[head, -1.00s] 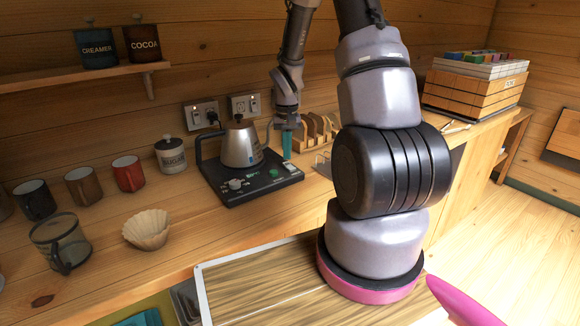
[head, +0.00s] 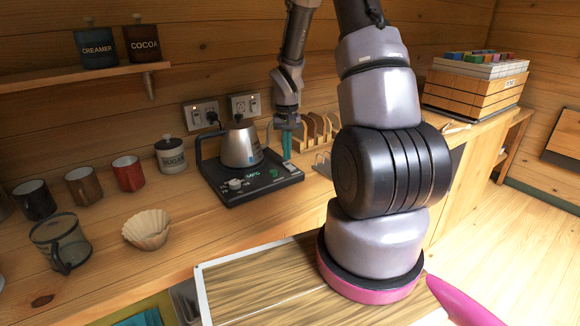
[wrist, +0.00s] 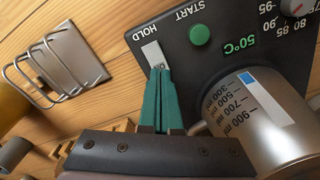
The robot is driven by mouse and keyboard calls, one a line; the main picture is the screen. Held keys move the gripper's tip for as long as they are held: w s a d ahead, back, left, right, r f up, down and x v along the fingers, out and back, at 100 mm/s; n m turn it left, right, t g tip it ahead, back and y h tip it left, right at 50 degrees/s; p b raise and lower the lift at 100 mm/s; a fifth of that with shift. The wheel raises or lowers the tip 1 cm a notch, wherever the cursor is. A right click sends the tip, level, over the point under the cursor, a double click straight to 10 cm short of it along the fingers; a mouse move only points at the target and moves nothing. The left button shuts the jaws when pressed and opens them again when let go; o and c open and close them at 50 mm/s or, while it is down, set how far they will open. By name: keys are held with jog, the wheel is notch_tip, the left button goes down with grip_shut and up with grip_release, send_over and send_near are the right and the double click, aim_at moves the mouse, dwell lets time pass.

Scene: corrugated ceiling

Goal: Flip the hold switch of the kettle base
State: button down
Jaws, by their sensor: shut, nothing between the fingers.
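The black kettle base (head: 240,191) stands on the wooden counter with the grey metal kettle (head: 241,147) on it; the kettle also shows at the right of the wrist view (wrist: 262,120). The hold switch (wrist: 152,54) is a pale rocker beside the word HOLD; in the head view it is at the base's right corner (head: 291,167). My gripper (wrist: 161,72) is shut and empty, its green fingertips at the switch's near end and covering part of it. I cannot tell whether they touch it. It also shows in the head view (head: 287,158).
A wire rack (wrist: 52,68) and a wooden toast rack (head: 316,130) stand close by. A sugar jar (head: 171,156) and mugs are to the left.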

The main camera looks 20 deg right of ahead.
jog(key=shift+f, duration=0.95)
dwell(0.3)
jog(key=shift+r, duration=3.5)
notch_tip(320, 180, up, 18)
jog(key=t, duration=0.3)
send_over(287, 163)
jog(key=s+a, duration=0.4)
jog(key=s, duration=0.3)
jog(key=s+a+r+t+y, duration=0.1)
jog(key=s+a+r+t, duration=0.1)
jog(key=s+r, duration=0.3)
jog(key=s+a+r+t+y, duration=0.1)
jog(key=s+r, duration=0.4)
jog(key=s, duration=0.5)
jog(key=shift+a+r+t, duration=0.2)
jog(key=shift+a+t, duration=0.4)
jog(key=shift+a, duration=0.05)
